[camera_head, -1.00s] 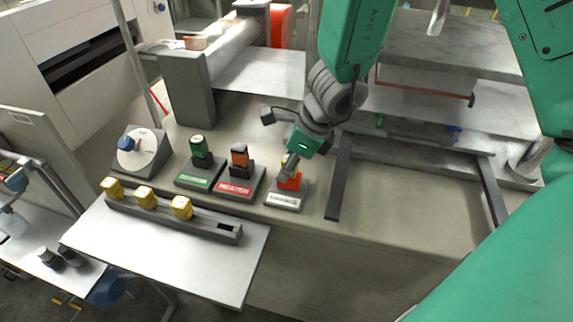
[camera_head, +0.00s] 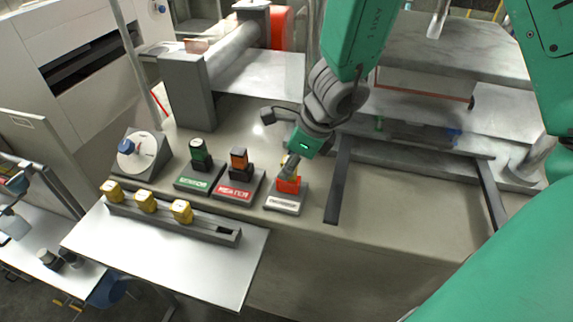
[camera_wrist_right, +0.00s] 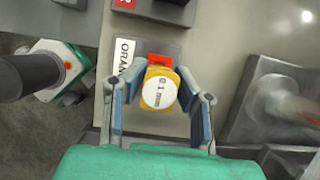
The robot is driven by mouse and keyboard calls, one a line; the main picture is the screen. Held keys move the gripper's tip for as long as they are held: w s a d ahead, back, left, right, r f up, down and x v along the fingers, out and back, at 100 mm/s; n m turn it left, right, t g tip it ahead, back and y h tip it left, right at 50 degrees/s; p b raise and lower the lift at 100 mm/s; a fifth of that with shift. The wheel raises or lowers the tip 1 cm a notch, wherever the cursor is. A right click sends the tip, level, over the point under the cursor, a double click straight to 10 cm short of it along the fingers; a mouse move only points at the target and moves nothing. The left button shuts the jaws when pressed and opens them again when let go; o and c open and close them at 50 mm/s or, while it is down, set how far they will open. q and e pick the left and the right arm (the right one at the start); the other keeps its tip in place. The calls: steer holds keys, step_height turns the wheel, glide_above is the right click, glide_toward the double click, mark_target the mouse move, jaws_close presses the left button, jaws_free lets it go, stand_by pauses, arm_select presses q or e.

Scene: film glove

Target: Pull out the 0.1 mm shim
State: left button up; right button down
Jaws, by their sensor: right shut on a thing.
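The 0.1 mm shim has a yellow knob with a round white "0.1 mm" face (camera_wrist_right: 160,93); the knob also shows small in the head view (camera_head: 291,163). It stands at an orange-red block (camera_head: 289,185) on a grey base with a white label (camera_head: 282,205). The block shows behind the knob in the right wrist view (camera_wrist_right: 160,60). My right gripper (camera_head: 288,167) is shut on the knob, with one finger on each side. The fingers hide part of the knob in the head view. My left gripper is not in view.
A grey rail (camera_head: 215,229) holds several yellow knobs, with an empty slot at its right end. A dark bar (camera_head: 338,185) lies to the right.

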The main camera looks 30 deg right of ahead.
steer(key=shift+r+p, duration=2.2)
steer(key=shift+r, duration=0.2)
steer(key=shift+r, duration=0.1)
step_height(320, 180, up, 3)
steer(key=p, duration=0.2)
steer(key=shift+p, duration=0.4)
steer(key=shift+d, duration=0.1)
